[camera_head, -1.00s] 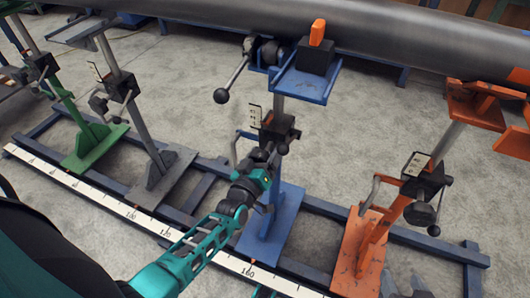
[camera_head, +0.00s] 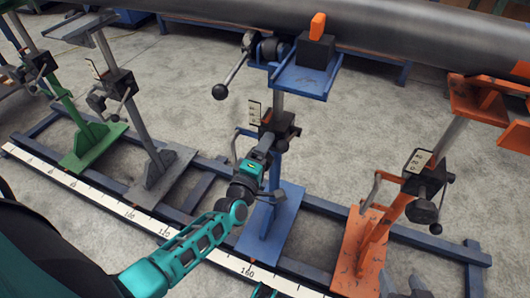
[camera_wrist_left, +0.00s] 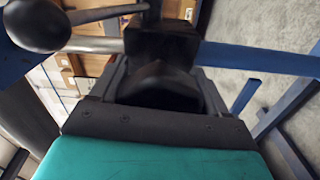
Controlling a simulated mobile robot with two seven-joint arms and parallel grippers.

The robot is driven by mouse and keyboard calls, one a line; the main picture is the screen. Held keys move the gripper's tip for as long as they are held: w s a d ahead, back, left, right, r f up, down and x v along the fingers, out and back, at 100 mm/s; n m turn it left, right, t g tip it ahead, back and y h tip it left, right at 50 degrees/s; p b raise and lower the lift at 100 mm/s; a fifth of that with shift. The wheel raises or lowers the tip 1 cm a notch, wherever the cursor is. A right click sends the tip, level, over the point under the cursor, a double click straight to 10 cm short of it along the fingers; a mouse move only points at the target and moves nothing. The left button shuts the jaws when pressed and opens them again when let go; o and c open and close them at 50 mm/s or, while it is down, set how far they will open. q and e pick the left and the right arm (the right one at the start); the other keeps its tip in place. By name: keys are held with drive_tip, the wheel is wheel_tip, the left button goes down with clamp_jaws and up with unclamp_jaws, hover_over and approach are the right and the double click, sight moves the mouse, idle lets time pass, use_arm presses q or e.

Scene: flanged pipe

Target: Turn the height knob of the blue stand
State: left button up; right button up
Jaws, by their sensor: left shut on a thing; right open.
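The blue stand (camera_head: 272,212) is in the middle of the head view, with a dark clamp block (camera_head: 284,124) on its post. My left gripper (camera_head: 263,147) reaches the block from the front and is shut on the dark height knob, mostly hidden by the fingers. In the left wrist view the dark knob (camera_wrist_left: 160,85) sits between the jaws, below a black block (camera_wrist_left: 160,42).
A lever with a black ball (camera_head: 220,91) sticks out near the stand's top, under the large grey pipe (camera_head: 420,32). An orange stand (camera_head: 375,235) is at right; grey (camera_head: 160,170) and green (camera_head: 92,148) stands are at left. A scale strip (camera_head: 150,223) runs along the floor rails.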

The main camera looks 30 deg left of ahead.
use_arm(q)
drive_tip(key=shift+n+b, duration=0.55)
drive_tip(key=shift+n, duration=1.35)
use_arm(e)
drive_tip(key=shift+w+a+f, duration=0.15)
drive_tip(key=shift+a+f, duration=0.05)
use_arm(q)
drive_tip(key=o, duration=1)
drive_tip(key=shift+s, duration=0.1)
use_arm(e)
drive_tip(key=shift+r, duration=0.1)
use_arm(q)
drive_tip(key=s+p, duration=0.2)
drive_tip(key=s, duration=1)
drive_tip(key=shift+s+d, duration=0.35)
drive_tip(key=shift+s, duration=0.05)
use_arm(e)
drive_tip(key=shift+d+r, duration=0.4)
